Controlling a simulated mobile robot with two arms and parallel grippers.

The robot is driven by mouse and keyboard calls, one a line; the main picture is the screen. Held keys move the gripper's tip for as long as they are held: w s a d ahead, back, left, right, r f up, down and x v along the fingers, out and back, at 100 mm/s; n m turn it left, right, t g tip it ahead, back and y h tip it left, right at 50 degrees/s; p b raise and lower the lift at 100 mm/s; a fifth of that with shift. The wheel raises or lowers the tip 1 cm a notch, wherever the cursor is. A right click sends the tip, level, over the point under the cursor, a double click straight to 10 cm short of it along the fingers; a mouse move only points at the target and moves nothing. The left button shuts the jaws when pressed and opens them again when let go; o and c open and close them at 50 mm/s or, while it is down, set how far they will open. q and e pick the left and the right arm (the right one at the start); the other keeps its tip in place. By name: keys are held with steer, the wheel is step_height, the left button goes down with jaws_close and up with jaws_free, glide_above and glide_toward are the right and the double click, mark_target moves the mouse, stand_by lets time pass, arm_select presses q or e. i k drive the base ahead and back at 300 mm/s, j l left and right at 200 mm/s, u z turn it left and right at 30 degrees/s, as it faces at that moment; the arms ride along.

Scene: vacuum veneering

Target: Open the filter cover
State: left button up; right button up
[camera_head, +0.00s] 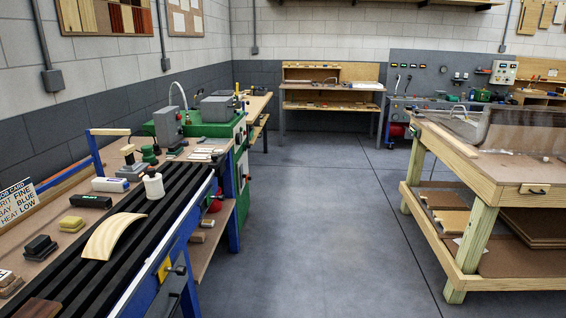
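I cannot pick out a filter cover for certain in the head view. At the back right, a grey wall panel (428,66) carries small gauges and fittings, and a red rounded item (395,131) sits low beneath it. These are too small to tell whether a filter or its cover is among them. On the right wooden table (480,178) stands a clear, see-through curved sheet or cover (520,131). Neither of my grippers can be made out in this view.
A workbench (331,106) is at the back. The grey floor (310,220) between is clear.

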mark_target(221, 108)
steer(key=i, duration=2.4)
steer(key=l+z, duration=0.05)
steer(key=l, duration=0.05)
